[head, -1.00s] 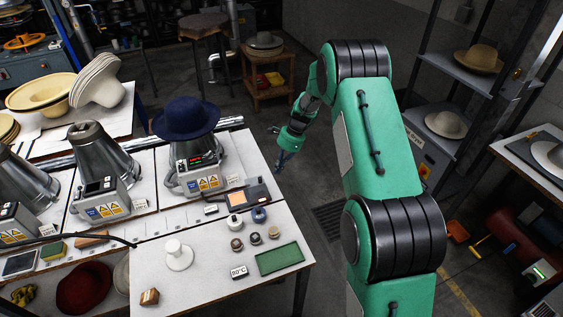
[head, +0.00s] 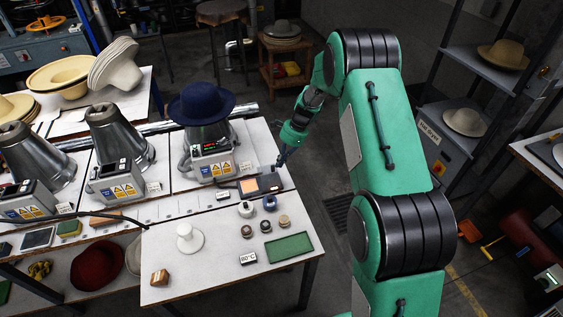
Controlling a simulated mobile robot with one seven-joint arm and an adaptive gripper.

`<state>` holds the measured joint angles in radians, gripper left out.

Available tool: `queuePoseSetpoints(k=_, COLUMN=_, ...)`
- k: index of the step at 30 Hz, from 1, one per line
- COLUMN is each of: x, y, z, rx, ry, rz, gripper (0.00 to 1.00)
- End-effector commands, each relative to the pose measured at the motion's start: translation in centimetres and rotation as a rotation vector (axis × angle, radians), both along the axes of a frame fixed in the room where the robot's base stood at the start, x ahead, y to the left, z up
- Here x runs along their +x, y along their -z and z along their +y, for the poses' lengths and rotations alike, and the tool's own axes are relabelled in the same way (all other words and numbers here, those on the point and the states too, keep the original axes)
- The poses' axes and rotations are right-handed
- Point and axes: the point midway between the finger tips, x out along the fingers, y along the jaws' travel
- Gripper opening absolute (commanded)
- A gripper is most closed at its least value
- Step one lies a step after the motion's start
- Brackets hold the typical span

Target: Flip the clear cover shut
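A dark control box (head: 265,184) with a lit orange screen (head: 249,186) lies at the right end of the press bench, right of the hat press with the navy hat. I cannot make out a clear cover in the head view; it may be too small or transparent to see. My gripper (head: 280,164) points down at the back right edge of this box, close to it. Whether it touches anything is too small to tell. Its fingers are too small to show whether they are open or shut.
The navy hat (head: 201,102) sits on the nearest press (head: 208,142). On the front table are a white stand (head: 188,239), several small knobs and pots, a green mat (head: 289,247) and a wooden block (head: 159,278). Shelves with hats stand at the right.

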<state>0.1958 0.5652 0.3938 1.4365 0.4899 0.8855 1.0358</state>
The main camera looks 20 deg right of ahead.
Motion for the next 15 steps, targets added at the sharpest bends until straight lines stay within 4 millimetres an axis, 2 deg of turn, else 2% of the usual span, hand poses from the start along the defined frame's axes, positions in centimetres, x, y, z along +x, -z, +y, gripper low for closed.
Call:
queuePoseSetpoints(k=10, x=0.0, y=-0.3, z=6.8, rx=0.0, ry=-0.004, rz=-0.001, gripper=0.0)
queuePoseSetpoints(k=15, x=0.0, y=-0.1, z=8.8, rx=0.0, ry=-0.003, rz=-0.001, gripper=0.0)
